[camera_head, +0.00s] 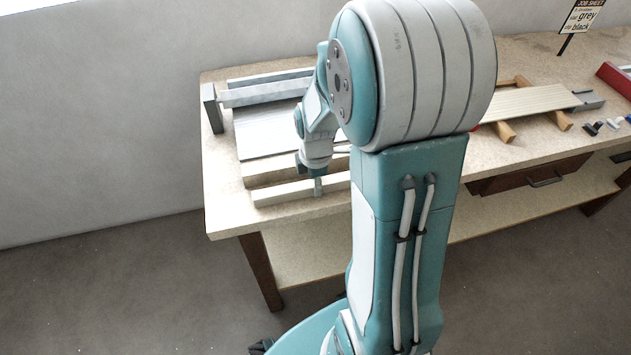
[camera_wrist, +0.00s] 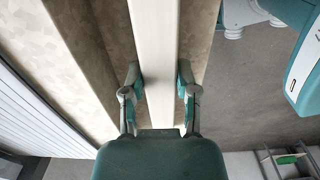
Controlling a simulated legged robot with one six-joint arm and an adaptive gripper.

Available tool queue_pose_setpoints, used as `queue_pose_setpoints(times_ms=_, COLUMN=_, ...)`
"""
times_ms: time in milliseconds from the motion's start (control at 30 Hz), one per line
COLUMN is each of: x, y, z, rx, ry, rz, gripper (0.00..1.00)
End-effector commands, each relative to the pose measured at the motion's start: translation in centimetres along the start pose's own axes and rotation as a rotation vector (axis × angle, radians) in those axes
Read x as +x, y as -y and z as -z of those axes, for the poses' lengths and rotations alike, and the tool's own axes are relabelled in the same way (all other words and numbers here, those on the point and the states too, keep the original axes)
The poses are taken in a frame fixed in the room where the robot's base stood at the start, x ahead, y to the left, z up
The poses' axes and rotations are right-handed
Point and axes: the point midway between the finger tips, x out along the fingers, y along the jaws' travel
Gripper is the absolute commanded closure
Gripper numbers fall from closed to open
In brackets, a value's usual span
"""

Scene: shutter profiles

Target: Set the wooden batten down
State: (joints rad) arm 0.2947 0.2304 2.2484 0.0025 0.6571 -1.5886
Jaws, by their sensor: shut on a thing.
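The wooden batten (camera_head: 283,193) is a long pale strip lying along the front left edge of the workbench (camera_head: 224,217). In the wrist view the batten (camera_wrist: 155,45) runs up the middle, between the two fingers of my gripper (camera_wrist: 160,80). My gripper (camera_head: 318,186) is shut on it, pointing down from above. The batten looks level and very close to the bench top; I cannot tell whether it touches. My arm hides its right part in the head view.
Behind the batten lie another wooden strip (camera_head: 262,174) and a grey slatted panel (camera_head: 262,142). A metal profile (camera_head: 265,94) lies farther back. A cream panel (camera_head: 520,103) rests on wooden blocks at right. Beyond the bench's front edge is open floor (camera_head: 150,290).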

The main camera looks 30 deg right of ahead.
Motion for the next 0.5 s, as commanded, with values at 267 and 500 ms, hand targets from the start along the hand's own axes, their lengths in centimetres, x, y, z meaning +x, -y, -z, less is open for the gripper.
queue_pose_setpoints(times_ms=267, x=0.21, y=0.01, z=-0.01, rx=0.001, ry=0.0, rz=0.0, gripper=0.27)
queue_pose_setpoints(times_ms=500, x=0.2, y=0.01, z=0.0, rx=0.0, ry=0.0, rz=0.0, gripper=0.27)
